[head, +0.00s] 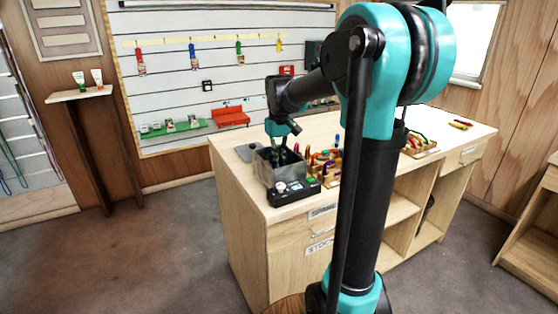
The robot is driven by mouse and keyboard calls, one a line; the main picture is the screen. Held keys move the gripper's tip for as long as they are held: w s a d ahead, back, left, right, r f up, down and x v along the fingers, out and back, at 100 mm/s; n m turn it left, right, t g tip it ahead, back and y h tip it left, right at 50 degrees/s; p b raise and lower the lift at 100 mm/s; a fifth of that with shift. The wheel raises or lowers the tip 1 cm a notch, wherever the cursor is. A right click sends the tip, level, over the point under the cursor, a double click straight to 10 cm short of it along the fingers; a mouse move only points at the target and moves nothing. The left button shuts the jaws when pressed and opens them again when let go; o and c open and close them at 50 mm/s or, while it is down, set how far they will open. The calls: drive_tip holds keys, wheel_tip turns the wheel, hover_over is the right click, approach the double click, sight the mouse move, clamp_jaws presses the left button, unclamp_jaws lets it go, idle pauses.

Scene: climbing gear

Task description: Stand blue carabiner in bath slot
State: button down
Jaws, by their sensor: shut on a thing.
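My gripper (281,152) points down at the left part of the workbench, with its dark fingers inside the opening of the grey metal bath (264,171). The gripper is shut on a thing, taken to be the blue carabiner. That carabiner is too small and too hidden by the fingers and bath walls to make out. The slots inside the bath cannot be told apart from here, nor whether the held thing touches one.
A black device (293,192) sits at the bath's front. Wooden racks with several coloured pieces stand to the right, partly behind my arm. A grey plate (246,152) lies left of the bath. The bench top (226,154) is bare at its left edge.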

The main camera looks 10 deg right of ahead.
drive_tip(key=shift+f, duration=0.2)
drive_tip(key=c, duration=1.6)
unclamp_jaws()
